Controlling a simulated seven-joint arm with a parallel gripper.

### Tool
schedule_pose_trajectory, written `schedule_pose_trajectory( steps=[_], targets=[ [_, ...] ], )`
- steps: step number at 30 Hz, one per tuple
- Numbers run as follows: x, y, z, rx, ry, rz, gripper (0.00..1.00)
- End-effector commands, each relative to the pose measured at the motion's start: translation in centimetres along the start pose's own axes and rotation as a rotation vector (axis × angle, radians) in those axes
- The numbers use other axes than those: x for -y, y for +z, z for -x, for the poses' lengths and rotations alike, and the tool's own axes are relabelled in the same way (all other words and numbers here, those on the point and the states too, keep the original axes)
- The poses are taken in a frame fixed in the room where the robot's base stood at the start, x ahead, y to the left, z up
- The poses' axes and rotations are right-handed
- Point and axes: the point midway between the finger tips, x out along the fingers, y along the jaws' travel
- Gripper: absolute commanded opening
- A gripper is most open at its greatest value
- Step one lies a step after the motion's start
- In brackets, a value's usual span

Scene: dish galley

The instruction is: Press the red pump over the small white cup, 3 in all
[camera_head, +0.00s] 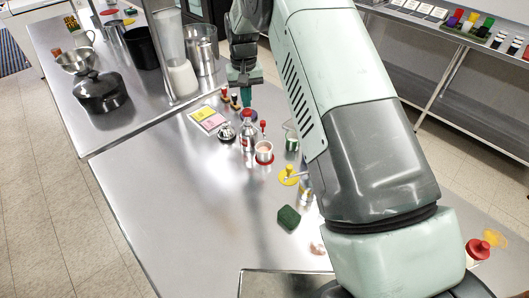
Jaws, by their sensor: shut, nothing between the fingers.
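A clear bottle with a red top (247,115), which looks like the red pump, stands upright on the steel table. A small white cup (264,147) with pale pinkish contents sits just in front of it and to the right, on a red base. My gripper (246,103) points down with its teal fingers together and empty. In the picture its tips are just above the bottle's red top; I cannot tell whether they touch it. A smaller red-topped item (263,125) stands behind the cup.
A silver dome (227,132) stands left of the bottle, with a pink and yellow card (208,118) behind. A yellow pump-like item (288,172), another cup (292,143) and a green sponge (289,217) are nearby. The table's left part (170,190) is clear. My arm hides much of the right.

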Motion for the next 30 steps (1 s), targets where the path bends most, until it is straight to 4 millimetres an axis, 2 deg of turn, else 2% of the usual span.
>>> schedule_pose_trajectory(
  steps=[24,30],
  targets=[
    [0.0,0.0,-2.9,0.002,0.0,0.0,0.0],
    [0.0,0.0,-3.0,0.001,0.0,0.0,0.0]
  ],
)
